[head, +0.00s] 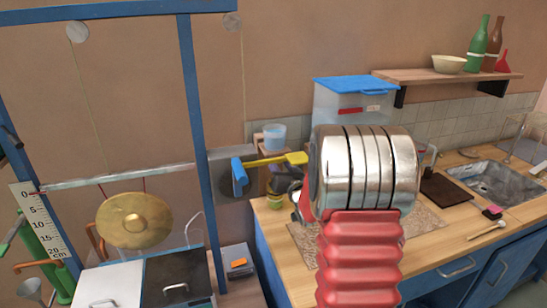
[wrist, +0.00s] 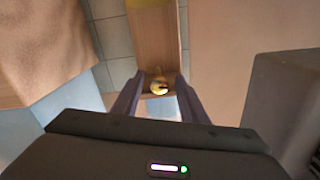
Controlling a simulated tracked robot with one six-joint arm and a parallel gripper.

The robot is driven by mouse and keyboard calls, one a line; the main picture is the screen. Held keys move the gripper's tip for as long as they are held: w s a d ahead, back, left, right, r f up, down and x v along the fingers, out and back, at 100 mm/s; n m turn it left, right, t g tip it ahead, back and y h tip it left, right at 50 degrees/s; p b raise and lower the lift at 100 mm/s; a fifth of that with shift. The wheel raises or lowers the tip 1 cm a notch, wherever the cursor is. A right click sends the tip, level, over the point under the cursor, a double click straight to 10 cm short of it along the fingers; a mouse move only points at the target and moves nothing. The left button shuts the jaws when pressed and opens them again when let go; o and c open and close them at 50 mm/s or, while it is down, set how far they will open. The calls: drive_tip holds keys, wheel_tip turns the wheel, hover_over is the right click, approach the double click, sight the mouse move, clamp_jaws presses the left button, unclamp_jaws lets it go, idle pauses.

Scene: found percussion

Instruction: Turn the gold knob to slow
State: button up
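In the wrist view, the gold knob (wrist: 158,87) shows small and round on a wooden surface, with a dark mark on its face. I cannot read any setting. My gripper (wrist: 158,80) is open; its two dark fingers point toward the knob, which appears in the gap between the fingertips. I cannot tell how far beyond the tips it lies, and I see no clear contact. In the head view, I cannot make out the knob or my gripper; my arm covers the middle of the picture.
In the head view, a yellow-and-blue lever (head: 270,160) and a clear bin with a blue lid (head: 352,86) are near my arm. A gong (head: 134,220) hangs at left in a blue frame (head: 195,120). A sink (head: 500,180) is at right. A grey block (wrist: 285,95) stands right of my gripper.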

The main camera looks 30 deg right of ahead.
drive_tip(key=shift+x, duration=2.8)
drive_tip(key=shift+c, duration=0.3)
drive_tip(key=c, duration=0.9)
